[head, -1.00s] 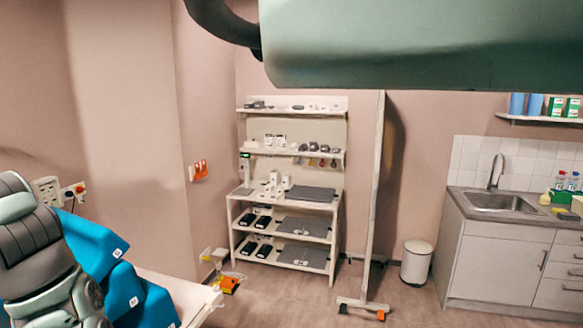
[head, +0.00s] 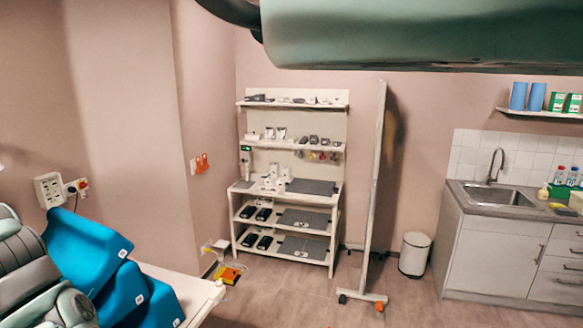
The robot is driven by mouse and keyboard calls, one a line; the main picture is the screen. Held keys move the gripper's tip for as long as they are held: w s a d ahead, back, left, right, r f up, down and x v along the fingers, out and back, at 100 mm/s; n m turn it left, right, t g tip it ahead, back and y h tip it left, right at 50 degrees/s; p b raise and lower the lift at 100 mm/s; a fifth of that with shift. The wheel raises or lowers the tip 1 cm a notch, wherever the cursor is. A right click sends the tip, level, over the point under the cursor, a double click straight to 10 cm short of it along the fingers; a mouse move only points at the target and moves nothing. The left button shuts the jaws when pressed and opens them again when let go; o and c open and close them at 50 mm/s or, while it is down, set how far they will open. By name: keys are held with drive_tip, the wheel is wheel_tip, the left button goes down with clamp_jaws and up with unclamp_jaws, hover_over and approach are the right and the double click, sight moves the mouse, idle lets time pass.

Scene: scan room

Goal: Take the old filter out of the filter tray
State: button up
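I cannot make out a filter tray or an old filter in the head view. My gripper is not in view, so I cannot tell its place relative to either. A light shelf unit (head: 240,215) stands against the back wall with small devices, dark flat panels and pairs of black items on its shelves. These are too small to identify surely.
Blue wedge cushions (head: 85,250) lie on a pale table (head: 185,283) at lower left. A thin upright screen (head: 370,200) stands right of the shelves. A white bin (head: 414,255) and a sink counter (head: 493,250) are further right. Floor between is open.

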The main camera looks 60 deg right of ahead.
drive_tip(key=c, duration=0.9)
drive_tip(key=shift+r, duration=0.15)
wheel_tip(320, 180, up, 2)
drive_tip(key=b, duration=0.3)
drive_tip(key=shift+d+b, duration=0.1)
drive_tip(key=shift+b, duration=0.2)
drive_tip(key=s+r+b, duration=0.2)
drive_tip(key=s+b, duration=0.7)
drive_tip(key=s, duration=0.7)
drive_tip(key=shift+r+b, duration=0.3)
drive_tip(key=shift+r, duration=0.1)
